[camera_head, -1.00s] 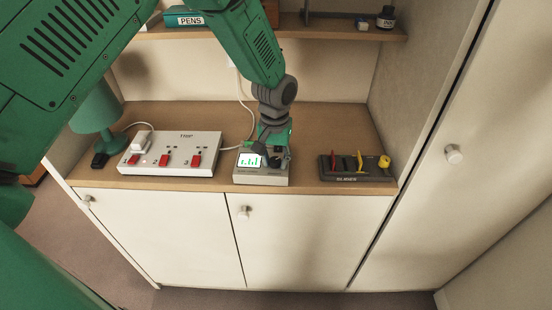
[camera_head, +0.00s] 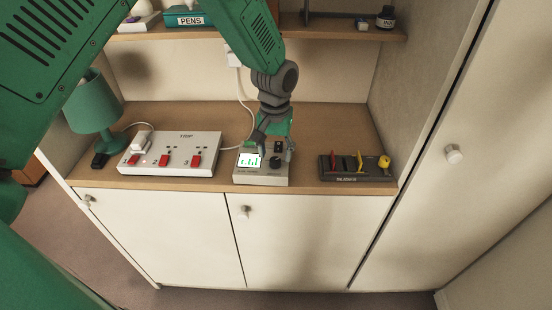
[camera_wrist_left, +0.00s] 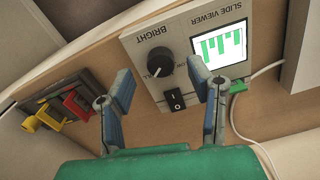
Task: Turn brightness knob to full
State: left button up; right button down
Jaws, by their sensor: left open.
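The slide viewer (camera_head: 262,181) is a light grey box with a lit screen (camera_head: 249,160) of green bars, on the wooden counter. Its round black brightness knob (camera_head: 275,162) is right of the screen. The left wrist view shows the knob (camera_wrist_left: 160,65) upside down, under the word BRIGHT, with a black rocker switch (camera_wrist_left: 174,100) close by. The knob's exact setting is hard to read. My left gripper (camera_head: 275,148) is open above the viewer, behind the knob. My right gripper is out of view.
Left of the viewer is a white power strip (camera_head: 190,143) with red switches and a white plug. A green lamp (camera_head: 95,110) stands further left. Right is a dark slider box (camera_head: 345,175) with coloured handles. A shelf (camera_head: 340,32) is above. A white cable runs behind the viewer.

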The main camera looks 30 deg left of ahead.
aim_at(275, 161)
pick_arm(q)
notch_tip(275, 161, up, 9)
dwell(0.5)
